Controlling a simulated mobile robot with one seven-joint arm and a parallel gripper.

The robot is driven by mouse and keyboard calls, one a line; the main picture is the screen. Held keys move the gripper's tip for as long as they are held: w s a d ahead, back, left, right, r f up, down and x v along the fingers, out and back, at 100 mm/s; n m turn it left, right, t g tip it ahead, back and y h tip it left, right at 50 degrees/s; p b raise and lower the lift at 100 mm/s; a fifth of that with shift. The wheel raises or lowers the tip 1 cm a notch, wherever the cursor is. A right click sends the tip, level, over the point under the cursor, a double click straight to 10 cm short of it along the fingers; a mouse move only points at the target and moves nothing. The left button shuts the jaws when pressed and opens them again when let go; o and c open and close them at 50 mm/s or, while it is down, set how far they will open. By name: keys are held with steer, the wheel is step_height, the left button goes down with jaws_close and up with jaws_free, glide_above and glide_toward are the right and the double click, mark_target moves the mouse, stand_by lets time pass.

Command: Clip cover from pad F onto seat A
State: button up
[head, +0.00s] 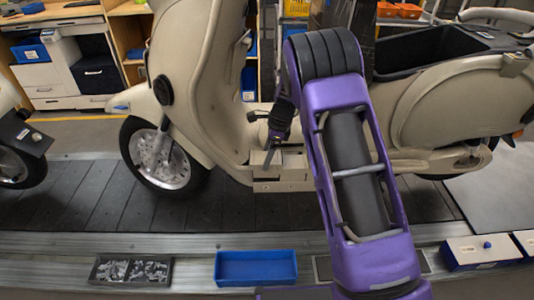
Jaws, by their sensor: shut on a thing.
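My purple arm reaches over the conveyor to the cream scooter (205,85). My gripper (268,160) points down at the scooter's low footboard area, just behind the front leg shield. It is shut on a small pale piece, which I take for the cover (261,159). The piece is close in colour to the scooter body, so its edges are hard to make out. Whether it touches the scooter I cannot tell. No letters for pad F or seat A can be read.
The scooter stands on the dark slat conveyor (85,200). Another scooter's front wheel (18,165) is at the left.

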steer(key=shift+f, duration=0.6)
stand_by(1.6)
steer(key=o, duration=1.2)
